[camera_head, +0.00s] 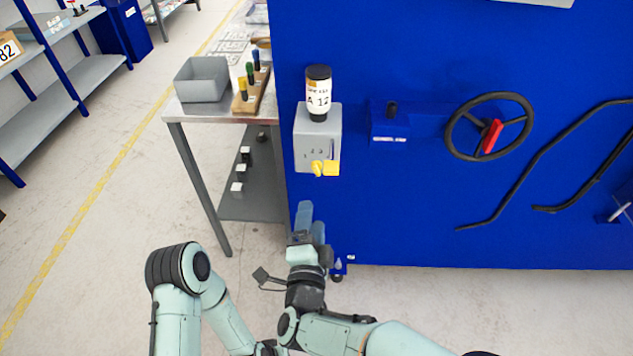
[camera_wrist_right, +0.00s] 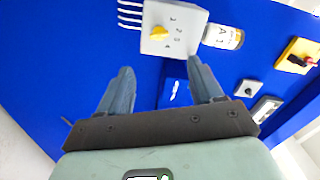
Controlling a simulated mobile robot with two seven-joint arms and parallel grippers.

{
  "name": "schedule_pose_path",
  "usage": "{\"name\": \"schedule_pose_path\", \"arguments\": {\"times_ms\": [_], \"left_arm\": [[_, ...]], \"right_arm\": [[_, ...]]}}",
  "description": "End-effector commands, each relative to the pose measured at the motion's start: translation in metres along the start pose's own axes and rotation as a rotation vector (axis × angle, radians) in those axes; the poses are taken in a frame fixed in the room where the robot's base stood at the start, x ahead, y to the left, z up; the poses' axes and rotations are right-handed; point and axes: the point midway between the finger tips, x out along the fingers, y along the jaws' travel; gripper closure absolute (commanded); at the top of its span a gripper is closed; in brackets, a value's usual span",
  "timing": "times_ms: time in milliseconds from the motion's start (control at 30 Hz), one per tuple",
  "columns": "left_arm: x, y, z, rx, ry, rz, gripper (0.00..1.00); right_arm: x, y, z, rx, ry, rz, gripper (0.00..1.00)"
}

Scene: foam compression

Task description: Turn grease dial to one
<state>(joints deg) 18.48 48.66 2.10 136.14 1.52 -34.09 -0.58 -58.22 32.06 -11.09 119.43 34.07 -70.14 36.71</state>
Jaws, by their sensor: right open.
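The grease dial is a yellow knob (camera_head: 318,168) low on the front of a grey box (camera_head: 317,138) fixed to the blue machine. In the right wrist view, the yellow knob (camera_wrist_right: 158,34) sits beside a row of numbers on the grey box (camera_wrist_right: 182,14). I cannot tell which number it points at. My left gripper is out of view.
A metal table (camera_head: 190,113) with a grey bin (camera_head: 202,78) stands left of the machine. Floor left of the table is clear.

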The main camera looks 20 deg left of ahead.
Motion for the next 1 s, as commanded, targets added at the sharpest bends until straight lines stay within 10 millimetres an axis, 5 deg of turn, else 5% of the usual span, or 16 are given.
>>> {"name": "schedule_pose_path", "arguments": {"times_ms": [300,600,1000], "left_arm": [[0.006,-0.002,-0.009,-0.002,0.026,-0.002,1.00],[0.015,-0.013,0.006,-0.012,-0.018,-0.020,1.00],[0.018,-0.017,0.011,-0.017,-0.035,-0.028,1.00]], "right_arm": [[0.053,0.001,-0.001,-0.003,0.003,0.000,0.34],[0.110,0.002,0.000,-0.004,0.000,0.001,0.34],[0.131,0.001,0.000,-0.004,-0.002,0.003,0.34]]}}
